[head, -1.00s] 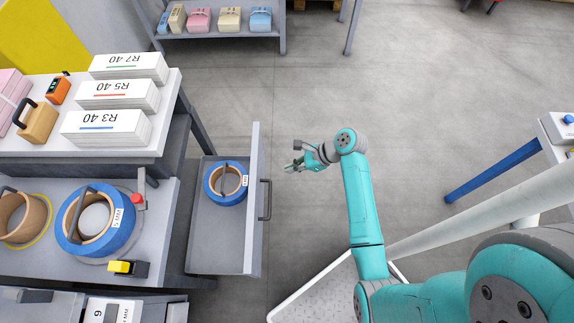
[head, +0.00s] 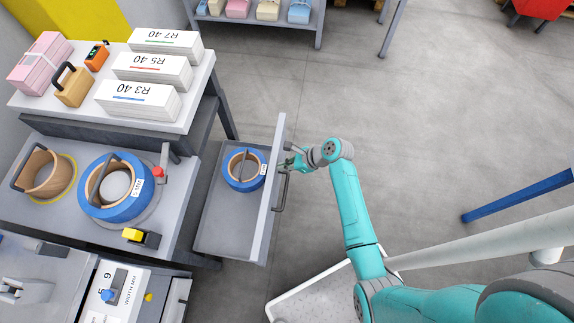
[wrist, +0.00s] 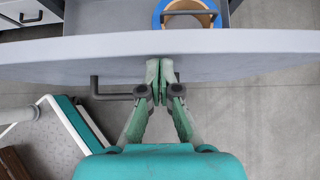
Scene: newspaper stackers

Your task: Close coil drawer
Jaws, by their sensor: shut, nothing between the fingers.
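The coil drawer (head: 222,232) is pulled out to the right of the grey bench in the head view. A blue coil (head: 245,184) with a tan core lies in it. Its front panel (head: 274,190) bears a dark bar handle (head: 282,190) on the outside. My gripper (head: 290,163) is at the outer face of the front panel, near the handle's far end. In the wrist view the shut, empty fingers (wrist: 160,85) point at the front panel (wrist: 220,60) beside the handle (wrist: 105,92). They look close to or touching the panel; I cannot tell which.
The bench top (head: 165,215) holds a larger blue coil (head: 100,205), a brown coil (head: 60,185) and a yellow-black block (head: 140,237). Paper stacks (head: 137,100) stand on the upper shelf (head: 40,105). The floor (head: 420,130) beyond my arm is clear.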

